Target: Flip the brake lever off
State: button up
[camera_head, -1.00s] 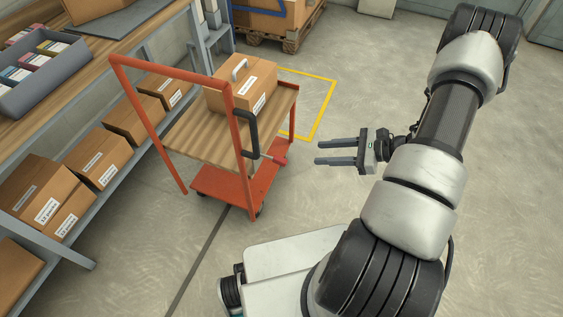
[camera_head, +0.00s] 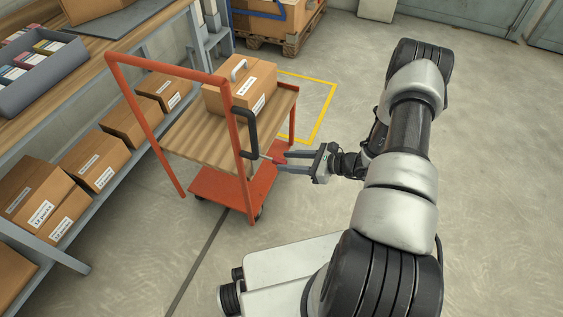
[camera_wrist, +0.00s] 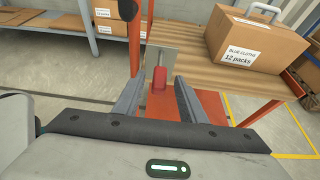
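The brake lever is a thin metal bar with a red grip (camera_wrist: 159,78) on the near side of the orange cart. In the head view the red grip (camera_head: 279,160) lies at the tips of my gripper (camera_head: 282,161). In the wrist view my gripper (camera_wrist: 157,92) is open, one finger on each side of the red grip, with a gap to each. The cart (camera_head: 226,190) has an orange frame and a wooden deck (camera_head: 188,142). A cardboard box with a handle (camera_head: 240,88) stands on the deck, and it also shows in the wrist view (camera_wrist: 254,47).
A black handle (camera_head: 246,132) is fixed to the cart's near post, close to my gripper. A workbench with boxes on its lower shelf (camera_head: 62,250) runs along the left. A pallet (camera_head: 287,42) stands at the back. The floor to the right is clear.

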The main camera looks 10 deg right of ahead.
aim_at(282, 161)
jog(key=shift+x, duration=1.55)
jog(key=shift+c, duration=0.3)
grip_shut()
jog(key=shift+r, duration=0.15)
